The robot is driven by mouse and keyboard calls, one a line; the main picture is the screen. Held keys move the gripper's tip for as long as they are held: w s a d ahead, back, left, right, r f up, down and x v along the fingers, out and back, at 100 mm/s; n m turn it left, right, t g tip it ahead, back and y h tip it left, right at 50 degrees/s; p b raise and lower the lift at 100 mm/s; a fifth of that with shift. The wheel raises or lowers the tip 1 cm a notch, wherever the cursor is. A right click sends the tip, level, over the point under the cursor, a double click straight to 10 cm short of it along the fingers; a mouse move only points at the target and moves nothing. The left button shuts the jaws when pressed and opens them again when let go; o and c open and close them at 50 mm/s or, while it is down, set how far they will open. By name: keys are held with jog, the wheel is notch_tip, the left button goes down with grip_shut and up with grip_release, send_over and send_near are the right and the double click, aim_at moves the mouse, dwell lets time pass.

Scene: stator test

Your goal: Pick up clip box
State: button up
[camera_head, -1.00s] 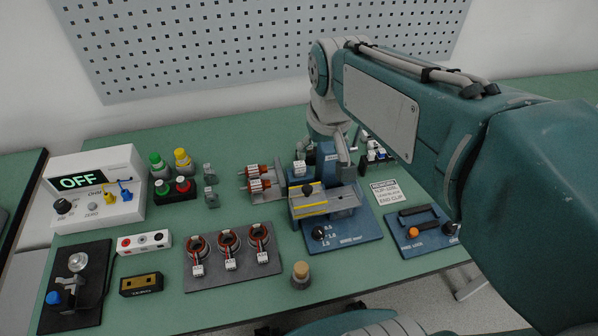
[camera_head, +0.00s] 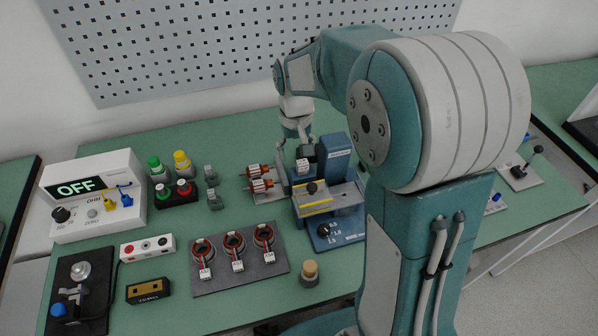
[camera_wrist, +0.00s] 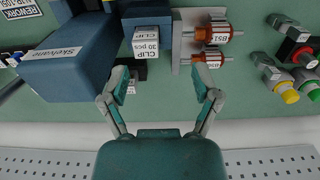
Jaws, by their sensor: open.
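The clip box (camera_wrist: 147,47) is a small white box labelled "CLIP 30 pcs" in the wrist view. It sits beside the blue machine block and left of the orange-and-grey rotors. It also shows as a small pale box (camera_head: 303,167) in the head view. My gripper (camera_wrist: 160,80) is open and empty, its two fingers spread. The box lies ahead of the fingers, nearer the left one, which is close to or overlaps a dark part below it. In the head view my gripper (camera_head: 294,136) hangs just behind the box.
The blue wire machine (camera_head: 335,232) stands right of the box. Two rotors (camera_head: 260,186) on a holder (camera_head: 282,184) lie to its left. A stator tray (camera_head: 240,280) is in front. Coloured buttons (camera_head: 182,160) and an ohmmeter (camera_head: 95,195) stand further left. Green bench is free behind the rotors.

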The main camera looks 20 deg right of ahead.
aim_at(303, 162)
jog(key=f, duration=0.1)
jog(key=d+f, duration=0.1)
jog(key=f, duration=0.1)
jog(key=d+f, duration=0.1)
jog(key=shift+f, duration=0.3)
jog(key=shift+a+f, duration=0.15)
jog(key=shift+f, duration=0.15)
jog(key=shift+a, duration=0.25)
jog(key=shift+c, duration=0.6)
jog(key=shift+d, duration=0.1)
grip_shut()
jog(key=shift+d, duration=0.1)
